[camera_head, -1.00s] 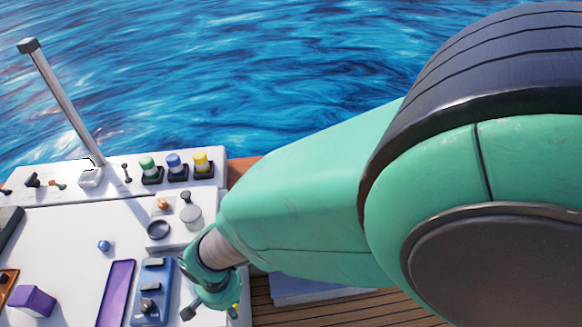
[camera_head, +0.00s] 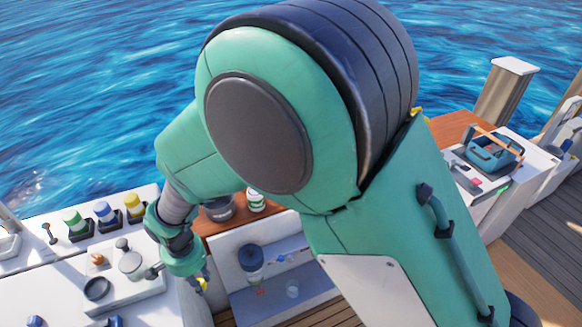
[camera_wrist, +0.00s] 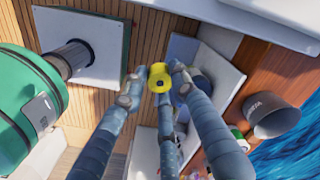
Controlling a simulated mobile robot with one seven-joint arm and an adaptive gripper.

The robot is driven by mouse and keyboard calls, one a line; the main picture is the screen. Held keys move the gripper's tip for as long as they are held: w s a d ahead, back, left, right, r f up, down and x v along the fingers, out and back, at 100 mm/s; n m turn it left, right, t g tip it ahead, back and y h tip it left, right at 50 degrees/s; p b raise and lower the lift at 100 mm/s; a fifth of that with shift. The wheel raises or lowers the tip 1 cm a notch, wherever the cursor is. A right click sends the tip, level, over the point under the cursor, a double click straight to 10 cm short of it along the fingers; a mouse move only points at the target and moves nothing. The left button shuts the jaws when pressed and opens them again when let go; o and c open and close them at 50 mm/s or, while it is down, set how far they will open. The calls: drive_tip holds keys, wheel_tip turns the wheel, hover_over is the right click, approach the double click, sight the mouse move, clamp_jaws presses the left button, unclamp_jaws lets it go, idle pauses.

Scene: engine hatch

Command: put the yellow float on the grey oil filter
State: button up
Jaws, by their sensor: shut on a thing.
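In the head view, a small yellow part of the float (camera_head: 203,284) shows below my gripper (camera_head: 194,277), beside the right edge of the white hatch top. I cannot tell the float's height above the surfaces there.
Green, blue and yellow-topped pieces (camera_head: 104,213) stand at the back of the white top. A dark grey pot (camera_head: 219,208) and a white-green can (camera_head: 256,200) stand on a wooden ledge. A blue-lidded jar (camera_head: 251,258) sits on a lower shelf.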

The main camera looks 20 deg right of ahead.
drive_tip(key=w+d+m+b, duration=0.2)
drive_tip(key=w+d+m, duration=0.5)
drive_tip(key=w+d, duration=1.35)
drive_tip(key=w+d+f+m, duration=0.1)
drive_tip(key=w+d+m, duration=0.1)
drive_tip(key=d, duration=0.8)
drive_tip(key=w+d+m, duration=0.2)
drive_tip(key=d, duration=0.9)
drive_tip(key=w+d+f+m, duration=0.1)
drive_tip(key=w+d+m, duration=0.1)
drive_tip(key=d, duration=0.8)
drive_tip(key=shift+w+d+f+m+b, duration=0.15)
drive_tip(key=shift+w+f+m+b, duration=0.15)
drive_tip(key=shift+m+b, duration=0.1)
drive_tip(key=shift+w, duration=0.1)
drive_tip(key=w+d, duration=0.1)
drive_tip(key=w, duration=0.4)
drive_tip(key=w+d+f+b, duration=0.1)
drive_tip(key=w+d, duration=0.1)
drive_tip(key=w, duration=0.3)
drive_tip(key=w+d+b, duration=0.1)
drive_tip(key=w+d, duration=0.1)
drive_tip(key=w, duration=0.3)
drive_tip(key=shift+f, duration=0.25)
